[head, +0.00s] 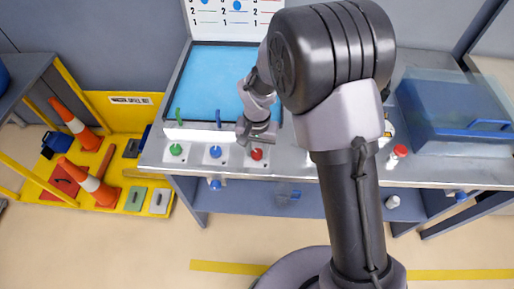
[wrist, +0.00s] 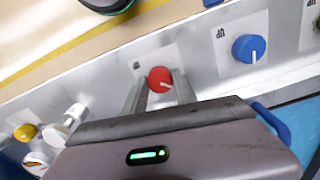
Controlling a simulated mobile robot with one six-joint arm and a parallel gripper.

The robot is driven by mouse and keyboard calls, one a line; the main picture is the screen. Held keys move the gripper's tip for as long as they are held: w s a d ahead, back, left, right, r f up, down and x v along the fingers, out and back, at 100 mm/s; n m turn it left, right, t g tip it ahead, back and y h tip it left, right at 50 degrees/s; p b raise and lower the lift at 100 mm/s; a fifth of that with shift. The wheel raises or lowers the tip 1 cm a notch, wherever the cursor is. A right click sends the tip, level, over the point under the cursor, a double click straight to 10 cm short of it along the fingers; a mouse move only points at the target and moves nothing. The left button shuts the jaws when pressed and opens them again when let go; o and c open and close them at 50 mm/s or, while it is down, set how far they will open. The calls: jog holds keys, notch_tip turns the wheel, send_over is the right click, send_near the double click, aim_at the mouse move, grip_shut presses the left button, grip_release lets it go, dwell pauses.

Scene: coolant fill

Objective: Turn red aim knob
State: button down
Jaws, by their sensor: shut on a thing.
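The red aim knob (head: 256,154) is on the front panel of the bench, right of the blue knob (head: 215,151) and the green knob (head: 176,149). In the wrist view the red knob (wrist: 159,80) sits between my gripper's two fingers, with its white pointer line toward the lower right. My gripper (wrist: 160,92) is shut on the red knob. In the head view my gripper (head: 256,141) is just above the knob, and my arm hides the area to its right. The blue knob also shows in the wrist view (wrist: 248,48).
A blue-surfaced tray (head: 215,80) lies behind the knobs, with a marked white board (head: 232,12) beyond it. Orange cones (head: 77,125) stand on a yellow platform at the left.

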aim_at(257, 152)
jog(key=n+p, duration=0.1)
jog(key=n, duration=0.3)
jog(key=shift+r+n, duration=0.1)
jog(key=shift+n, duration=0.6)
jog(key=c, duration=1)
grip_release()
jog(key=shift+o, duration=0.2)
notch_tip(257, 152, up, 17)
jog(key=p, duration=0.5)
jog(key=shift+r, duration=0.15)
